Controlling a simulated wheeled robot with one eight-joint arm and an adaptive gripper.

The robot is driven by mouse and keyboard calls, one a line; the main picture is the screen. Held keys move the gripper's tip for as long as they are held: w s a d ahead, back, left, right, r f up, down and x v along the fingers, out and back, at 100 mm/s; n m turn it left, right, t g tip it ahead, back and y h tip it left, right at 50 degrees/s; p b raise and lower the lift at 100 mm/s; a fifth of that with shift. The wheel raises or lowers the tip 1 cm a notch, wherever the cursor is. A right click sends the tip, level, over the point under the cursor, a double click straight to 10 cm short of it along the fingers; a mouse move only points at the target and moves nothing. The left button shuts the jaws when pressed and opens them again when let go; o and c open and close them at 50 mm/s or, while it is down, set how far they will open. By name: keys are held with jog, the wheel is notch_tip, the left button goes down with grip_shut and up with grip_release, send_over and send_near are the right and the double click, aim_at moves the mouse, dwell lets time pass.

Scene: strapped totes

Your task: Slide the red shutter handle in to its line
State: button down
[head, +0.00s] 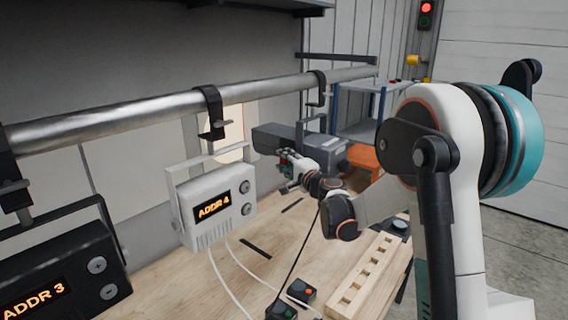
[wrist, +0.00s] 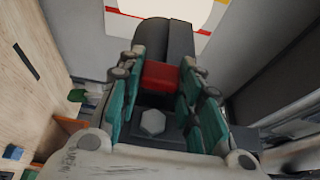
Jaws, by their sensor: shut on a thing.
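The red shutter handle (wrist: 160,75) is between the two green-padded fingers of my gripper (wrist: 158,88) in the wrist view. The fingers are closed on its sides. The handle sits on a dark grey housing (wrist: 170,38), with a hexagonal bolt head (wrist: 153,122) nearer the palm. In the head view my gripper (head: 286,163) reaches the near side of the dark grey projector-like unit (head: 292,138) hanging from the pipe. The handle is mostly hidden there by my gripper. I cannot make out the line in either view.
A white box reading ADDR 4 (head: 218,208) and a black box reading ADDR 3 (head: 62,275) hang from the metal pipe (head: 150,112) to the left. A wooden slotted rack (head: 368,275) and small button boxes (head: 301,291) with cables are on the bench below.

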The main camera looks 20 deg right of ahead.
jog(key=c, duration=1.1)
grip_release()
jog(key=v, duration=1.2)
jog(key=shift+d, duration=0.1)
